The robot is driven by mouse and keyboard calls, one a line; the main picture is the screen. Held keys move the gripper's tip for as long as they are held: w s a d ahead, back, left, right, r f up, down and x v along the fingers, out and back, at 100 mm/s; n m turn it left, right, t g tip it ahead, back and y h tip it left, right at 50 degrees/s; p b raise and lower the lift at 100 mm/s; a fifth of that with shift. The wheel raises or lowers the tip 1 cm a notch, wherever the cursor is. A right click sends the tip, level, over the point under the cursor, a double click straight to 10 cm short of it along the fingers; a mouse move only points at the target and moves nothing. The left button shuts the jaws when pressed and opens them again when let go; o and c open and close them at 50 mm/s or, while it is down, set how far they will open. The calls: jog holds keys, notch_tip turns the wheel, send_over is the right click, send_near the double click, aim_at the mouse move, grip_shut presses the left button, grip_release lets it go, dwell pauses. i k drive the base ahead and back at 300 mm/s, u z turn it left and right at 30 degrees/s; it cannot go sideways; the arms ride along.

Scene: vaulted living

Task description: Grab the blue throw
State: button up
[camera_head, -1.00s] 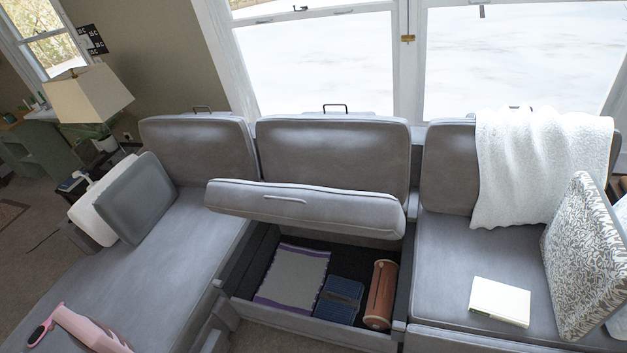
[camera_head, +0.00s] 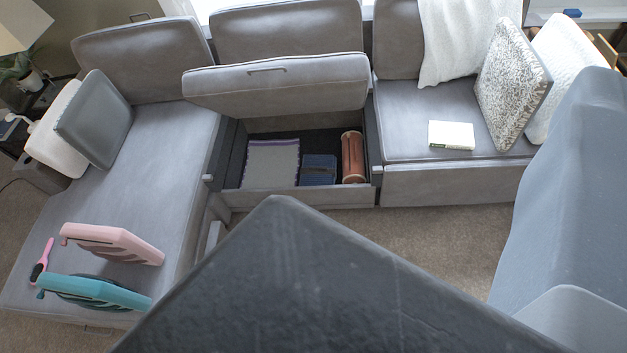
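A small folded blue item (camera_head: 319,169) with a dark band across it lies in the open storage compartment (camera_head: 300,197) under the sofa's middle seat. It looks like the blue throw. It lies between a grey cloth with purple edges (camera_head: 270,163) on its left and a reddish-brown cylinder (camera_head: 352,157) on its right. The raised seat lid (camera_head: 280,85) stands tilted behind the compartment. My gripper's fingers are not in view. Large dark and blue-grey parts, apparently my own arm, fill the bottom and right foreground.
A white book (camera_head: 451,134) and patterned cushion (camera_head: 511,85) are on the right seat. A white blanket (camera_head: 455,40) hangs over the backrest. Pink (camera_head: 115,243) and teal (camera_head: 95,291) items lie on the left seat. Carpet (camera_head: 430,235) is clear before the sofa.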

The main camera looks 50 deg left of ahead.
aim_at(316, 170)
jog(key=u, duration=1.1)
jog(key=i, duration=1)
jog(key=z, duration=0.05)
jog(key=k, duration=1)
jog(key=z, duration=0.8)
jog(key=i, duration=0.75)
